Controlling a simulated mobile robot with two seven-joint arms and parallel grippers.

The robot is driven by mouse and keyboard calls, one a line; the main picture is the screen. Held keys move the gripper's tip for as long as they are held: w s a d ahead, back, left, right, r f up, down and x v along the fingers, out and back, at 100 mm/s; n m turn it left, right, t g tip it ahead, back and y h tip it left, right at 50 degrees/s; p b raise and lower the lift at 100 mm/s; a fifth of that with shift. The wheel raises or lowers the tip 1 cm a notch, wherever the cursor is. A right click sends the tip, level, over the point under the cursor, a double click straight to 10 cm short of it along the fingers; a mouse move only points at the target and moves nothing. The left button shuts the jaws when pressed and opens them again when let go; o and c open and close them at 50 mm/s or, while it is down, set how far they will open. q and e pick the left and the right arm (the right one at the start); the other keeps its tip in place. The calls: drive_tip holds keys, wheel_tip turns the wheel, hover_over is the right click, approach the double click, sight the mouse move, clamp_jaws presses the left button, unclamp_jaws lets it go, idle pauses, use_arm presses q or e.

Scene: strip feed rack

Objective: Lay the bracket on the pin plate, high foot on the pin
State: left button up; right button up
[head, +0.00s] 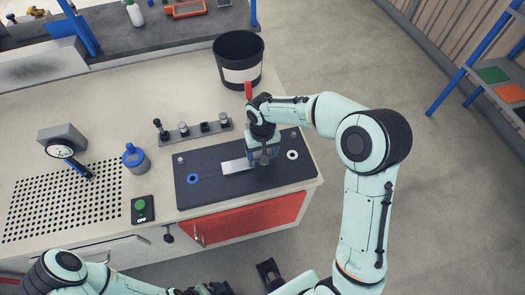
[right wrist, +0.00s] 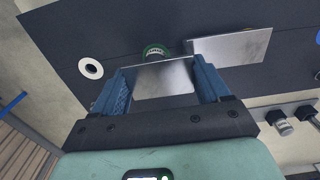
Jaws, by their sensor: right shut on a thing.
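The dark pin plate (head: 215,194) lies on the bench, with a blue ring at its left and a white ring (right wrist: 90,68) at its right. My right gripper (head: 262,156) is over the plate, shut on a bright metal piece (right wrist: 165,82), which looks like the bracket. A flat metal part (right wrist: 230,47) shows beyond it, also in the head view (head: 238,166); I cannot tell whether the two join. A green-ringed pin (right wrist: 156,50) stands just beyond the held piece's edge, its base partly hidden. My left gripper (head: 210,289) is at the bottom edge, its jaws unclear.
A row of knobs and posts (head: 193,131) stands behind the plate. A black bin (head: 238,60) is at the back right. A blue-capped bottle (head: 135,158), a green button box (head: 142,208), a dial gauge (head: 62,148) and a perforated panel (head: 60,205) are to the left.

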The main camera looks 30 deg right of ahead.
drive_tip(key=shift+f+b, duration=0.45)
drive_tip(key=shift+f, duration=0.1)
drive_tip(key=o, duration=1.4)
wheel_tip(320, 180, up, 13)
drive_tip(key=p, duration=0.1)
drive_tip(key=shift+r, duration=0.2)
